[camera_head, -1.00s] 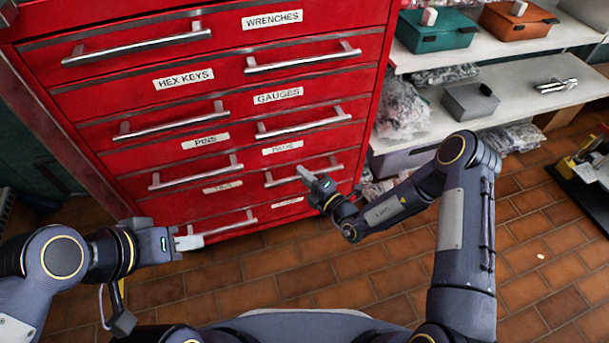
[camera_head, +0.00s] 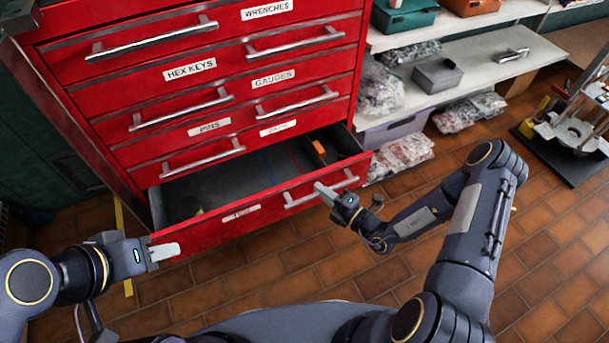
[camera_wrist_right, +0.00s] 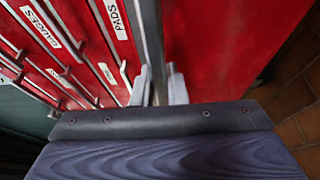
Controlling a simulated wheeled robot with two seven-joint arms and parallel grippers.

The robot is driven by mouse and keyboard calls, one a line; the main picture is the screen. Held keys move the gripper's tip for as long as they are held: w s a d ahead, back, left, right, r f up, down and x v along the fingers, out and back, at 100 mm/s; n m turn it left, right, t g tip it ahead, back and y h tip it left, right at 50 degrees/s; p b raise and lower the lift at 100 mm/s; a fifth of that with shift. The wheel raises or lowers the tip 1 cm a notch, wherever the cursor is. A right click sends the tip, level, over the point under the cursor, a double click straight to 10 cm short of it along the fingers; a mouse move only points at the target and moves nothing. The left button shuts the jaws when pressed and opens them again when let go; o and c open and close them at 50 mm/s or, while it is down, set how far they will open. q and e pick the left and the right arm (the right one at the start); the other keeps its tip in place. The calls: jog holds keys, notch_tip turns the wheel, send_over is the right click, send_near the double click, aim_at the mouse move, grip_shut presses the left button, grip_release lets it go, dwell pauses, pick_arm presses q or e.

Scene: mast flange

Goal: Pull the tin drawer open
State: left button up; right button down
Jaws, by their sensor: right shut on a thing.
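The tin drawer (camera_head: 215,232) of the red cabinet stands open, pulled out well past the drawers above it. Its small label (camera_head: 241,212) is hard to read. The dark inside shows, with an orange object (camera_head: 318,148) near the right. My right gripper (camera_head: 325,191) is shut on the drawer's right-hand bar handle (camera_head: 303,196). In the right wrist view the handle (camera_wrist_right: 150,40) runs between the two fingers (camera_wrist_right: 159,86). My left gripper (camera_head: 165,252) is empty by the drawer's left front corner; whether it touches, I cannot tell, nor its finger gap.
The drawers above (camera_head: 190,125), with labels such as wrenches, hex keys, gauges and pins, are shut. White shelves (camera_head: 500,60) with boxes and bags stand to the right. A machine on a dark base (camera_head: 575,140) is at the far right. The tiled floor in front is clear.

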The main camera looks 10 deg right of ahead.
jog(key=s+d+p, duration=0.1)
jog(key=s+d, duration=0.1)
jog(key=s, duration=0.5)
jog(key=s+d, duration=0.2)
jog(key=s, duration=0.5)
jog(key=shift+s+d+p, duration=0.15)
jog(key=shift+d+p, duration=0.2)
jog(key=c, duration=1.4)
grip_release()
jog(key=shift+c, duration=0.2)
jog(key=p+v, duration=0.1)
jog(key=v, duration=0.6)
jog(key=shift+s+d, duration=0.25)
jog(key=shift+d, duration=0.05)
